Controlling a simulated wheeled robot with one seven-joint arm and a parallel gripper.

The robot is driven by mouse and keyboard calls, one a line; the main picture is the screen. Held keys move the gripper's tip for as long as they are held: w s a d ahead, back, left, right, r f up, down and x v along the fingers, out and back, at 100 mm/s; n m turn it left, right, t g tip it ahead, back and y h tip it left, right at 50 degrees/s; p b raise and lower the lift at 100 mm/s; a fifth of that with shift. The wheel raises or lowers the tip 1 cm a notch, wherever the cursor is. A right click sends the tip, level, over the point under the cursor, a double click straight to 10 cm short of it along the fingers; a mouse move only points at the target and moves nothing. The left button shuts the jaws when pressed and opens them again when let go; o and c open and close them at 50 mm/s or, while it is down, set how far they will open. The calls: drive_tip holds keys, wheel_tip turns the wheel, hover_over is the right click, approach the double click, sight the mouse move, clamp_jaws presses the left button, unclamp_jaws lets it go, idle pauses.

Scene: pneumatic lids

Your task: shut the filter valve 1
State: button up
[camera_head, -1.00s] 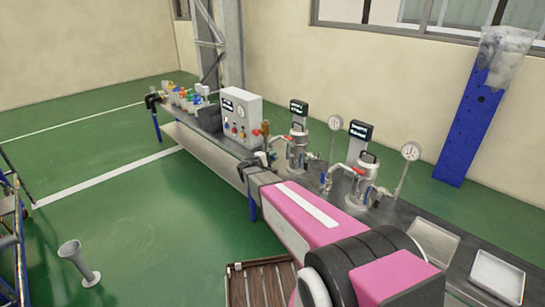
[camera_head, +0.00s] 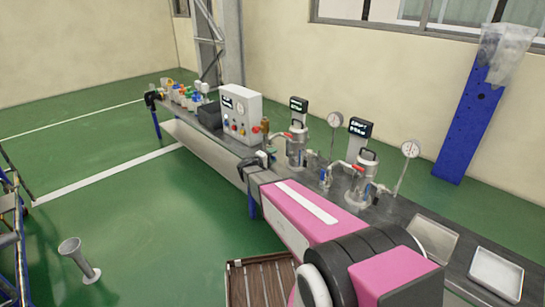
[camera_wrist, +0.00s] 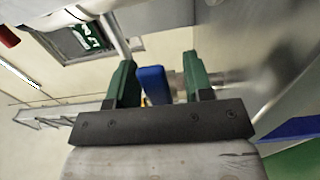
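Two steel filter canisters stand on the bench, a left one (camera_head: 297,150) and a right one (camera_head: 363,185). Each has a small dark display on a post; I cannot read the numbers surely. A red handle (camera_head: 286,135) is at the left canister, another red handle (camera_head: 336,162) at the right one. My gripper (camera_head: 265,157) is small and partly hidden by my arm, just left of the left canister. In the wrist view my gripper (camera_wrist: 160,85) is open, with a blue lever handle (camera_wrist: 153,84) between its green fingers. A gap shows to the right finger; contact on the left is unclear.
A white control box (camera_head: 241,115) stands left of the canisters. Round gauges (camera_head: 335,119) stand on thin posts beside them. Two shallow trays (camera_head: 495,275) lie at the bench's right end.

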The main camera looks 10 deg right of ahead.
drive_tip(key=shift+a, duration=0.1)
drive_tip(key=v, duration=1)
drive_tip(key=shift+s+a, duration=0.25)
drive_tip(key=shift+a, duration=0.1)
